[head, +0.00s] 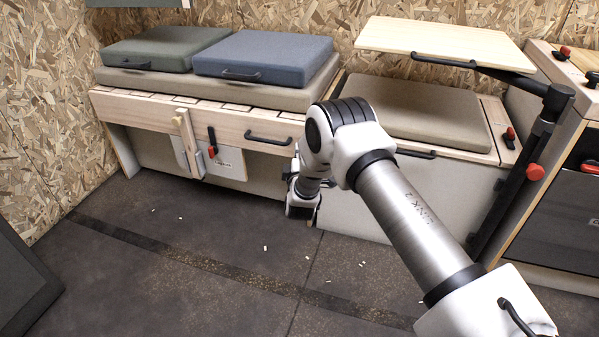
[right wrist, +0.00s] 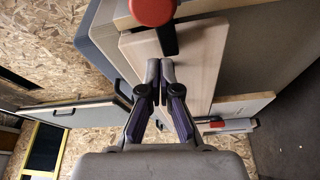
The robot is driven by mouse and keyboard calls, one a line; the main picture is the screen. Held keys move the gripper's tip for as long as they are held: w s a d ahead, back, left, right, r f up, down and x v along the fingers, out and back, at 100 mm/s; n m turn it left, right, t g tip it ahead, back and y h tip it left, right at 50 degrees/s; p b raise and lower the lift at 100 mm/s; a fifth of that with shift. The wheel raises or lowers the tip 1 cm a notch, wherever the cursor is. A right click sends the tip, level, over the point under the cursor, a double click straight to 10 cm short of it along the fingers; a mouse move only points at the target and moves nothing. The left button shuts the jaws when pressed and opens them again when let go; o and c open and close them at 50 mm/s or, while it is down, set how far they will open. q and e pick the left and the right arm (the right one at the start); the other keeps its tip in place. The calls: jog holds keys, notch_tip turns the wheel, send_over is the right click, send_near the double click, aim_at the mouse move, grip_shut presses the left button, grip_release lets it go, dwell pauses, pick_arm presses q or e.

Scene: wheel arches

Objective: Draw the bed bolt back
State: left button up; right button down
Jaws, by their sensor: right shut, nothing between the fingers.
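A black bolt handle with a red end (head: 212,150) sits on the wooden front of the bed box (head: 240,122) at left of centre in the head view. In the right wrist view, a large red knob on a black stem (right wrist: 153,10) stands just beyond my fingertips, over a pale wood board. I cannot tell for sure that it is the same handle. My right gripper (right wrist: 160,68) is shut and empty, its tips close to the black stem; contact is unclear. In the head view it is mostly hidden by my own wrist, right of the bolt. My left gripper is out of view.
A black pull handle (head: 268,138) is on the bed front. Green and blue cushions (head: 262,55) lie on the mattress. A swing-arm table (head: 445,42) with a red knob (head: 535,172) stands at right, above a bench. The floor in front is open, with small white scraps.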

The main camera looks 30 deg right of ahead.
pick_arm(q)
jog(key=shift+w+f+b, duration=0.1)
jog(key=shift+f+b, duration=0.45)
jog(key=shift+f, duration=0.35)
pick_arm(e)
jog(key=s+d, duration=0.2)
jog(key=s, duration=0.1)
jog(key=shift+s+d+f, duration=0.1)
jog(key=shift+d+f, duration=0.1)
jog(key=shift+f, duration=0.2)
pick_arm(q)
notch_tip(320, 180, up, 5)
jog(key=p, duration=0.5)
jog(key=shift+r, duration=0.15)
pick_arm(e)
jog(key=s+d, duration=0.3)
jog(key=shift+s+d, duration=0.1)
jog(key=shift+s, duration=0.3)
